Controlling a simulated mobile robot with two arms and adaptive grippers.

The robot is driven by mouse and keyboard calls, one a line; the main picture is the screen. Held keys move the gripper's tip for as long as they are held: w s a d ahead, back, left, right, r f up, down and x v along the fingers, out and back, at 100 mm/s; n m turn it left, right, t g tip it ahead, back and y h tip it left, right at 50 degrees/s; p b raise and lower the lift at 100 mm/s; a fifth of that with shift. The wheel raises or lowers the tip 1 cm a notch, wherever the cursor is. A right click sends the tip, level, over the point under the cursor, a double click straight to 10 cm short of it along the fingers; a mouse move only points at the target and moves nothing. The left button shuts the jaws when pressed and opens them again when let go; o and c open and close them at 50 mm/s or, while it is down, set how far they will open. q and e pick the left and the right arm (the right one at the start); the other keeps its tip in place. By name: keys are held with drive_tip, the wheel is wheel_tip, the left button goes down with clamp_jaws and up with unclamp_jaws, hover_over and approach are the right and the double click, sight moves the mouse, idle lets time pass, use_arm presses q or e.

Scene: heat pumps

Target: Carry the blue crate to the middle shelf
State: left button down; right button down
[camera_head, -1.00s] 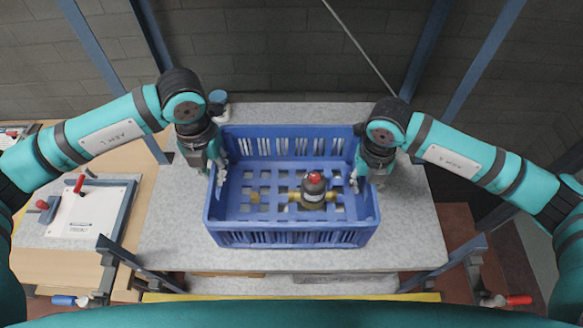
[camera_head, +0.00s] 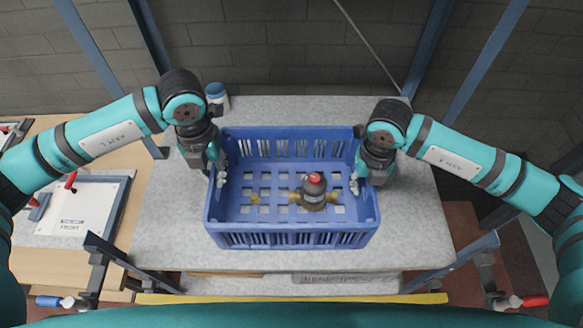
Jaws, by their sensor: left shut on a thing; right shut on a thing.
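The blue crate (camera_head: 291,240) is in the middle of the view, over a grey speckled shelf top. In it are a dark pump with a red cap (camera_head: 314,190) and brass fittings (camera_head: 254,198). My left gripper (camera_head: 220,175) is shut on the crate's left wall. My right gripper (camera_head: 356,180) is shut on its right wall. The crate looks level. I cannot tell whether its bottom touches the surface. The grippers partly hide the upper side rims.
The grey shelf top (camera_head: 170,225) has free room on both sides of the crate. A white and blue bottle (camera_head: 217,95) stands behind its left back corner. Blue rack posts (camera_head: 428,45) rise behind. A wooden table with a white board (camera_head: 85,208) is at left.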

use_arm(q)
drive_tip(key=shift+a+f+b, duration=0.2)
drive_tip(key=shift+f+b, duration=0.25)
drive_tip(key=shift+f, duration=0.1)
use_arm(e)
drive_tip(key=shift+d+f, duration=0.25)
drive_tip(key=shift+f, duration=0.4)
use_arm(q)
drive_tip(key=c, duration=1.7)
unclamp_jaws()
drive_tip(key=shift+r, duration=0.1)
use_arm(e)
drive_tip(key=c, duration=1.7)
unclamp_jaws()
drive_tip(key=shift+r, duration=0.1)
use_arm(q)
drive_tip(key=o, duration=0.3)
drive_tip(key=shift+s+d, duration=0.1)
use_arm(e)
drive_tip(key=o, duration=0.3)
drive_tip(key=shift+s+a, duration=0.1)
drive_tip(key=shift+a, duration=0.05)
use_arm(q)
drive_tip(key=shift+r, duration=0.1)
